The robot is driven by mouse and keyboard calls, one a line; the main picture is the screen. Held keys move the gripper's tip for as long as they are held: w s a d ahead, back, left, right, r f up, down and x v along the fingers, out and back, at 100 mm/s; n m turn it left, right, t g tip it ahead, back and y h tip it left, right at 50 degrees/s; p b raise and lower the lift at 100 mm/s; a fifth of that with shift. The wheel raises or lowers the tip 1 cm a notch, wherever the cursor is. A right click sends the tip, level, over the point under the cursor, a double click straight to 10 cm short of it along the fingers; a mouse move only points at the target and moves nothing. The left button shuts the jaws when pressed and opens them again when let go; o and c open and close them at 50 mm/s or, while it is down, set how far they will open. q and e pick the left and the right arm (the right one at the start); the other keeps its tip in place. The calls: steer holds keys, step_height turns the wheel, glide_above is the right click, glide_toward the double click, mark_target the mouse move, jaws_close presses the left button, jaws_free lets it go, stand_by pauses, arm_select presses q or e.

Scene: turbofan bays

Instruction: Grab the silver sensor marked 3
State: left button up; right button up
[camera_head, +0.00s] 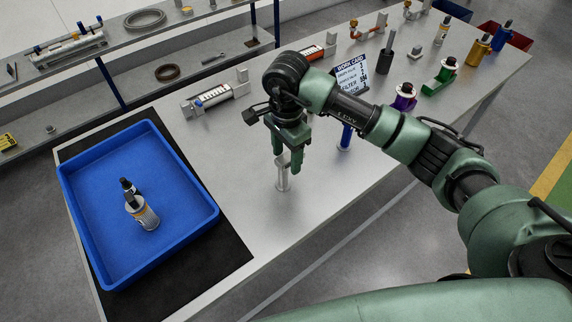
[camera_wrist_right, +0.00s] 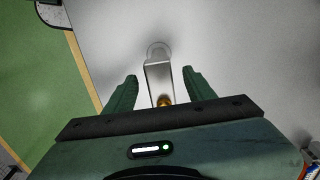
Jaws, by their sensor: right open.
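A silver post-like sensor (camera_head: 282,181) stands upright on the grey bench near its front edge. No number can be read on it. My right gripper (camera_head: 288,160) is open, directly over it, with fingers pointing down around its upper part. In the right wrist view the silver sensor (camera_wrist_right: 159,75) lies between the two open fingers of my gripper (camera_wrist_right: 158,88), with gaps on both sides and a gold tip near the palm. A blue-bodied post (camera_head: 346,136) stands to the right, partly behind my arm. My left gripper is out of view.
A blue tray (camera_head: 84,218) on a black mat (camera_head: 222,262) holds a silver-and-yellow canister (camera_head: 141,210). A work card (camera_head: 351,75), purple part (camera_head: 404,98) and green part (camera_head: 440,78) stand farther along. A shelf (camera_head: 110,62) lies behind.

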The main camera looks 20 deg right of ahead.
mark_target(287, 169)
step_height(287, 169, down, 2)
steer(key=shift+f+p, duration=0.1)
steer(key=shift+p, duration=0.7)
step_height(287, 169, down, 3)
steer(key=shift+d+p, duration=0.1)
steer(key=shift+p, duration=0.35)
steer(key=shift+f, duration=0.15)
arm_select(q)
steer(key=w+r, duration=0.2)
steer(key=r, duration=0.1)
arm_select(e)
steer(key=shift+w, duration=0.1)
steer(key=shift+c, duration=0.3)
steer(key=c, duration=1.1)
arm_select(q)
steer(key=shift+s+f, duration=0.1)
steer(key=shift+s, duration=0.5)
arm_select(e)
jaws_close()
